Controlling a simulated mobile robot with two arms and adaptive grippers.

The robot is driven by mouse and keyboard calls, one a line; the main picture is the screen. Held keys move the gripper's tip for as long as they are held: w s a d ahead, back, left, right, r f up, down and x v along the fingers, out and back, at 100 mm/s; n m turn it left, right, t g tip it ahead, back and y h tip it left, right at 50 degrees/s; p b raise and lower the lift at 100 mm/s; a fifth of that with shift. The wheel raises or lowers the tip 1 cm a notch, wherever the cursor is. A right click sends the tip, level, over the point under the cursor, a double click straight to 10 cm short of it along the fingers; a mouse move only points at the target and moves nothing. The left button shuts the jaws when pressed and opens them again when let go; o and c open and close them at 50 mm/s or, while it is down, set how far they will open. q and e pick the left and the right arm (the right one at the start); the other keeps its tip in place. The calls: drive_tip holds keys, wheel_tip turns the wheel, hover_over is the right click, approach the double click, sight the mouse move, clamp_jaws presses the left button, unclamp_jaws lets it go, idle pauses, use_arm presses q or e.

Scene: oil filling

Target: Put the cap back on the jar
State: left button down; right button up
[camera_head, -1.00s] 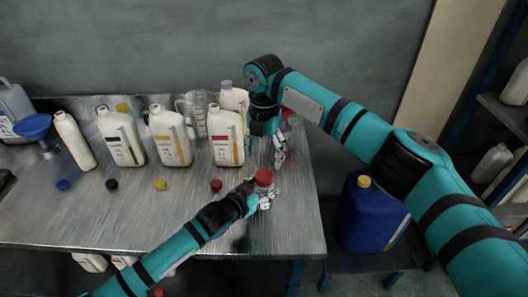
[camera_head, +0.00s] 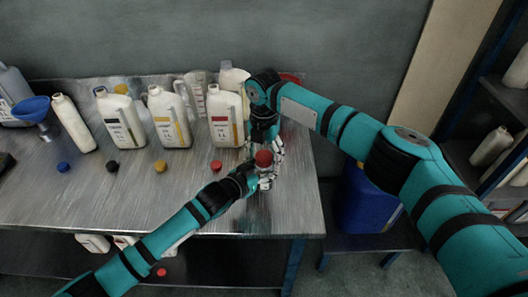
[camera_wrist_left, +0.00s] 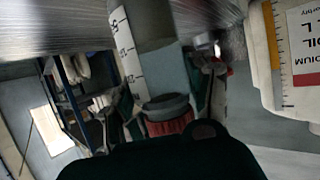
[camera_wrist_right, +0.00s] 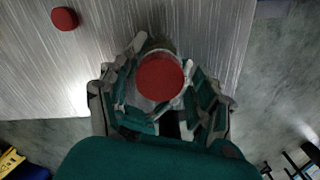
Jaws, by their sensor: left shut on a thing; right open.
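The jar is clear with a printed scale and shows in the left wrist view (camera_wrist_left: 128,50). A red cap (camera_head: 263,158) sits at its mouth; how firmly it is seated I cannot tell. The cap also shows in the right wrist view (camera_wrist_right: 160,78) and its ridged side in the left wrist view (camera_wrist_left: 170,126). My left gripper (camera_head: 262,182) is shut on the jar over the table's right part. My right gripper (camera_wrist_right: 160,70) is open, its fingers on both sides of the cap and jar top. Contact with the cap is unclear.
Another red cap (camera_head: 216,165) lies on the metal table (camera_head: 130,205), with yellow (camera_head: 160,166), black (camera_head: 112,166) and blue (camera_head: 63,167) caps. Several white bottles stand behind them, with a blue funnel (camera_head: 30,108) at far left. A blue canister (camera_head: 365,200) stands right of the table.

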drive_tip(key=c, duration=1.3)
drive_tip(key=m, duration=0.4)
drive_tip(key=shift+s+f+m, duration=0.1)
drive_tip(key=shift+m, duration=0.3)
drive_tip(key=m, duration=0.5)
drive_tip(key=shift+m, duration=0.3)
drive_tip(key=m, duration=0.9)
drive_tip(key=o, duration=1.3)
